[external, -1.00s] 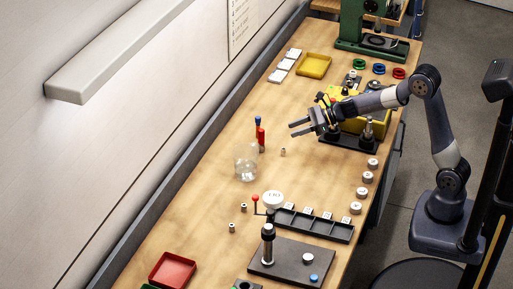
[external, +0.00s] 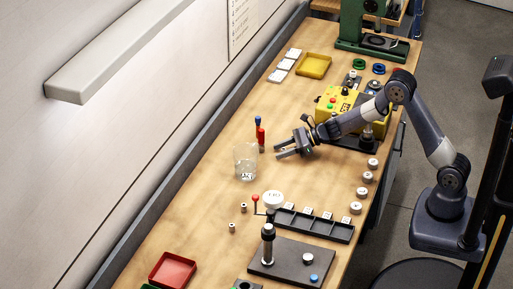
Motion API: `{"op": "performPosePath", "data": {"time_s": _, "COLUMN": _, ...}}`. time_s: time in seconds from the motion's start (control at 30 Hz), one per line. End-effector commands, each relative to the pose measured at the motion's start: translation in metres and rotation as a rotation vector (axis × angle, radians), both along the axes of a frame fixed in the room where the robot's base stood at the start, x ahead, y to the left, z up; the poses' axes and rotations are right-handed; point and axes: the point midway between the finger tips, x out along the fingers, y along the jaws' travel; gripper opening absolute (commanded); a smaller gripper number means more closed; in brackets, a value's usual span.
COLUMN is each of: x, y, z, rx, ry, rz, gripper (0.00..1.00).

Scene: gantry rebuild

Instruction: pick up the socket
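Two small metallic, socket-like cylinders stand on the bench left of the black tray, one higher (external: 243,208) and one lower (external: 232,228). I cannot tell which small cylinder the task means. A third small cylinder, seen earlier in the middle of the bench, is now hidden at my gripper. My gripper (external: 277,153) is low over that spot with its two fingers apart, pointing left. Whether the hidden cylinder lies between the fingers cannot be told.
A clear glass (external: 245,163) stands just left of my gripper, with red (external: 261,139) and blue (external: 257,122) upright cylinders close above. A yellow control box (external: 350,105) is behind my wrist. A black compartment tray (external: 330,229) lies below. The bench between gripper and tray is clear.

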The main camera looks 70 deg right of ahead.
Motion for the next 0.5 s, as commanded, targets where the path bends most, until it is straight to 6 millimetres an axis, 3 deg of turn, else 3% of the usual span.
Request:
{"op": "performPosePath", "data": {"time_s": 0.13, "x": -0.0001, "y": -0.0001, "z": -0.0001, "rx": 0.0, "ry": 0.0, "rz": 0.0, "gripper": 0.4}}
{"op": "performPosePath", "data": {"time_s": 0.5, "x": -0.0002, "y": -0.0002, "z": 0.0, "rx": 0.0, "ry": 0.0, "rz": 0.0, "gripper": 0.1}}
